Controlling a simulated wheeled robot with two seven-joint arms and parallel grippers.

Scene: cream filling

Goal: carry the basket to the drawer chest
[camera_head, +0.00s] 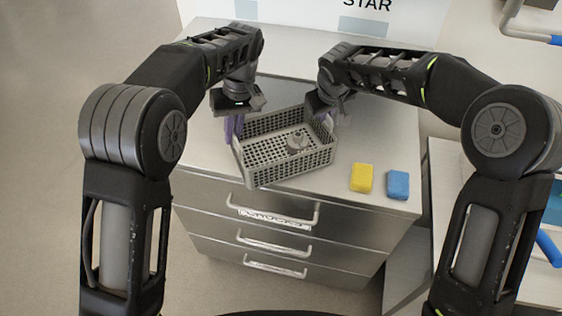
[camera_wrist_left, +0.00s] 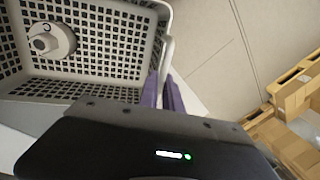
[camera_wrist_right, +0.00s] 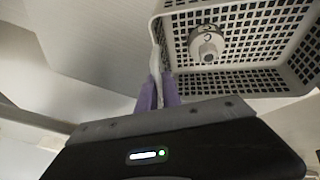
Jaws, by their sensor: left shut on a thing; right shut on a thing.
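The grey perforated basket (camera_head: 262,176) is at the top of the metal drawer chest (camera_head: 377,211), tilted a little in the picture. I cannot tell whether it rests on the top or hangs just above it. A grey round part (camera_head: 297,142) lies inside the basket; it also shows in the left wrist view (camera_wrist_left: 50,40) and the right wrist view (camera_wrist_right: 207,44). My left gripper (camera_head: 233,128) is shut on the basket's left end, its purple fingers at the rim. My right gripper (camera_head: 328,117) is shut on the basket's right end.
A yellow block (camera_head: 361,178) and a blue block (camera_head: 398,184) lie on the chest top to the right of the basket. The chest's front has drawers with handles (camera_head: 273,213). In the left wrist view, wooden pallets (camera_wrist_left: 292,100) stand on the floor at the right.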

